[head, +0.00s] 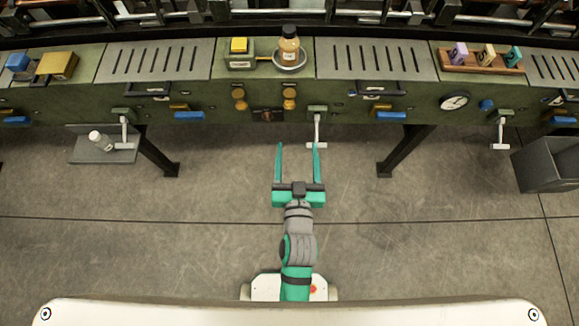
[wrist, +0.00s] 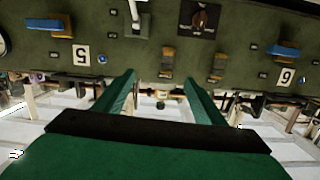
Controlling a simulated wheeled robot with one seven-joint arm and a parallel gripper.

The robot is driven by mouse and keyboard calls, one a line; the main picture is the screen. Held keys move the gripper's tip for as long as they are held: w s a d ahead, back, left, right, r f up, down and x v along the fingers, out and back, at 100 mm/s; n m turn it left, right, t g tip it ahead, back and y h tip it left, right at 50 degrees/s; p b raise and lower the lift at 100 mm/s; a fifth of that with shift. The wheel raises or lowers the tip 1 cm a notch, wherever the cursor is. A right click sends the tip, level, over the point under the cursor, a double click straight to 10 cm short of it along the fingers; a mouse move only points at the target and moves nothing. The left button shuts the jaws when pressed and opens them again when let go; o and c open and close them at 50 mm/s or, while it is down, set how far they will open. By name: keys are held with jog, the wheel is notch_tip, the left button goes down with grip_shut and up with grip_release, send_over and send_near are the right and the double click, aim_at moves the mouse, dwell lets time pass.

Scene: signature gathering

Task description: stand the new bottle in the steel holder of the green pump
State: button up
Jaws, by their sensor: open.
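A bottle with tan contents and a black cap (head: 289,46) stands upright in the round steel holder (head: 301,65) on the green bench top. Left of the holder is a green pump block with a yellow top (head: 240,61). A small pale bottle (head: 96,139) is on a low grey shelf (head: 85,157) at the left; whether it stands or leans is hard to tell. Which bottle is the new one is not marked. My gripper (head: 298,147) is open and empty, in front of the bench, below and apart from the holder. Its fingers (wrist: 160,82) also show in the wrist view, with nothing between them.
Slotted grey plates (head: 372,59) flank the pump. Handles, knobs and a T-shaped lever (head: 317,131) stick out of the bench front. A wooden rack with coloured blocks (head: 480,62) is at the right, above a grey bin (head: 548,165). The floor around my arm is clear.

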jog(key=s+a+g, duration=0.1)
jog(key=s+a, duration=0.1)
jog(key=s, duration=1.9)
jog(key=shift+s+f+n, duration=0.2)
jog(key=shift+f+n, duration=0.1)
jog(key=shift+f, duration=0.05)
